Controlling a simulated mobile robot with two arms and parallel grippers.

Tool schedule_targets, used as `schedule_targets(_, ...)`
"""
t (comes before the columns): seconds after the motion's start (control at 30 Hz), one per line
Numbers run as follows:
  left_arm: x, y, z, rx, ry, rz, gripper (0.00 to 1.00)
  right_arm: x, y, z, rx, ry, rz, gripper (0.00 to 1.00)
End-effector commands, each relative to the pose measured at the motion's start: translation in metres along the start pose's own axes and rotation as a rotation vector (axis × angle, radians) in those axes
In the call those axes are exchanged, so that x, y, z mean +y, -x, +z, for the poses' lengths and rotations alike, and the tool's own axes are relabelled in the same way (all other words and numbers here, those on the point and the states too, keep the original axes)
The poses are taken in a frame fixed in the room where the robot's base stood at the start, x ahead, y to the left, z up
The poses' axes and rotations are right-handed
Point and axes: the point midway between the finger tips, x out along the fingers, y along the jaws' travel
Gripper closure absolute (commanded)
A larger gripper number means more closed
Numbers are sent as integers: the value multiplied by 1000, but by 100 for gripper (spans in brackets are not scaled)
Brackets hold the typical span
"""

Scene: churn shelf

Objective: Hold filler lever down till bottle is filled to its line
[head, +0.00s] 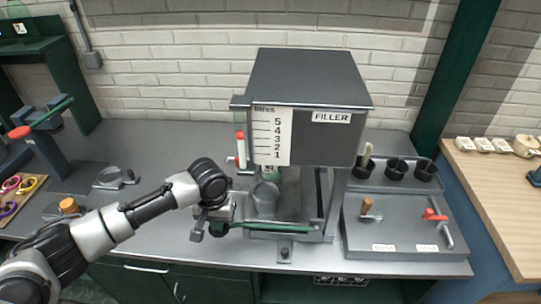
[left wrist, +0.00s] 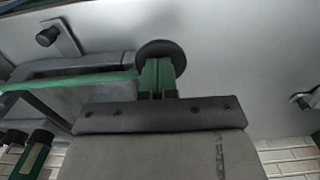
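The filler (head: 312,85) is a dark grey box with a litres scale (head: 271,137) on its front and a slim gauge tube with red parts at its left. Under it stands a grey rounded vessel (head: 265,198), likely the bottle; its fill line and level cannot be made out. The green filler lever (head: 275,227) runs across the front of the stand, with a dark knob (left wrist: 160,48) at its end. My left gripper (head: 214,221) is at the lever's left end. In the left wrist view its green fingers (left wrist: 157,76) are close together, against or just above the knob. My right gripper is out of view.
Right of the filler, a grey station (head: 395,225) carries a wooden-handled tool, a red tap and several black cups (head: 396,168). The bench left of the filler is mostly clear.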

Motion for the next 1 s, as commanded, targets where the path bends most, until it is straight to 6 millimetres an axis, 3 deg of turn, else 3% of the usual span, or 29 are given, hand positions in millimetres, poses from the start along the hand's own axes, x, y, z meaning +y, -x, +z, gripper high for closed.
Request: schedule_targets(1.0,-1,-19,1,-2,-1,-2,100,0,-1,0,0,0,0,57)
